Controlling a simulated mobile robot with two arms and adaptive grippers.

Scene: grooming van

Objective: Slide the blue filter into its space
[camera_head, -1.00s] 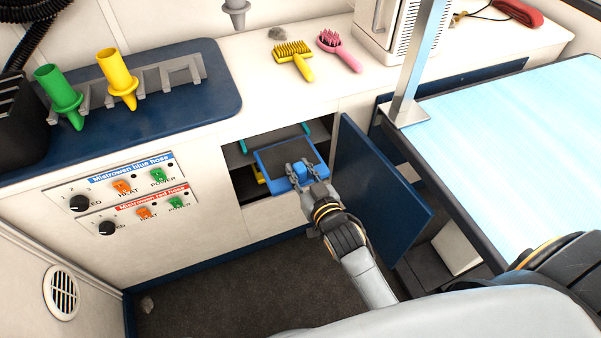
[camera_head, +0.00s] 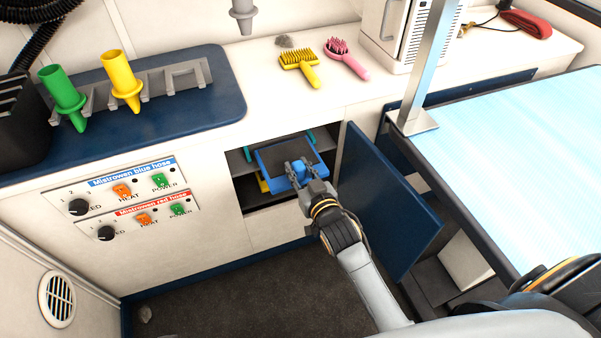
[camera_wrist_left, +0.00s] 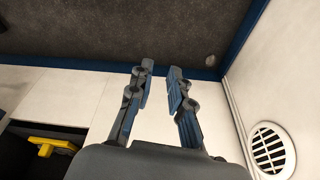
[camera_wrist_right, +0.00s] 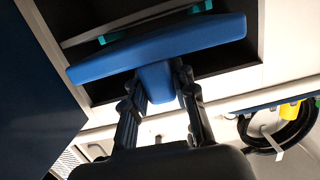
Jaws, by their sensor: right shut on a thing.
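In the right wrist view the filter's blue edge (camera_wrist_right: 215,36) spans the opening, near teal rails (camera_wrist_right: 112,38). Whether the filter touches the rails cannot be told. My left gripper (camera_wrist_left: 160,85) is open and empty, pointing towards the floor; it is outside the head view.
A blue door (camera_head: 385,205) stands open to the right of the opening. A yellow part (camera_head: 263,184) sits lower in the cupboard; its handle (camera_wrist_left: 48,146) shows in the left wrist view. Brushes (camera_head: 300,68) lie on the counter. The blue-topped table (camera_head: 520,150) is at right.

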